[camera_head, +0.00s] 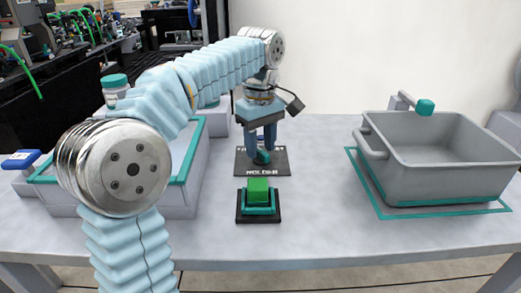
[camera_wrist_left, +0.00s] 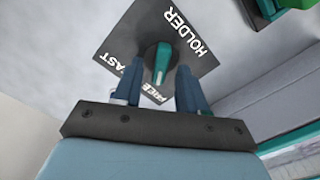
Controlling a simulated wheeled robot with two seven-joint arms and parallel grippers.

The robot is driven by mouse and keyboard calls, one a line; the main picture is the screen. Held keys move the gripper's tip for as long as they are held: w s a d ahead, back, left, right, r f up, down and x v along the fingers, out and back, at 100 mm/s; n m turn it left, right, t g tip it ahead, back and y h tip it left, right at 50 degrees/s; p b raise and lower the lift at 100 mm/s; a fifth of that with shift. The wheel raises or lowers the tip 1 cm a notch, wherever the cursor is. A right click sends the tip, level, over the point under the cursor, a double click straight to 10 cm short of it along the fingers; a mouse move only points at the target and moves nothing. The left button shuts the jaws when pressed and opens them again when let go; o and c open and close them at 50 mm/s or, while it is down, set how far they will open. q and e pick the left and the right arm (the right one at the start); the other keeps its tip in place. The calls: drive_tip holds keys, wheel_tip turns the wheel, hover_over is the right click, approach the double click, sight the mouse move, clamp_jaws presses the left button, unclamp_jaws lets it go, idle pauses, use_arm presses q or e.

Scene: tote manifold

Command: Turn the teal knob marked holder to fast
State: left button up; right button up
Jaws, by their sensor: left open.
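The teal knob (camera_head: 262,158) stands on a dark plate (camera_head: 243,165) whose front label reads HOLDER. In the left wrist view the knob (camera_wrist_left: 162,62) is a narrow teal bar on a dark round base. The plate (camera_wrist_left: 150,20) there shows HOLDER, a partly hidden FAST, and another partly covered word near the fingers. My left gripper (camera_head: 261,150) points down over the knob. Its fingers (camera_wrist_left: 158,80) are open, one on each side of the knob, with gaps visible in the wrist view. My right gripper is not in view.
A green block (camera_head: 258,190) sits in a teal-and-black holder (camera_head: 258,219) in front of the plate. A grey tote (camera_head: 450,180) stands at right on a teal outline. A teal-rimmed box (camera_head: 196,165) and a lidded jar (camera_head: 114,88) are at left.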

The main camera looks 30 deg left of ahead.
use_arm(q)
drive_tip(key=shift+f, duration=0.35)
clamp_jaws()
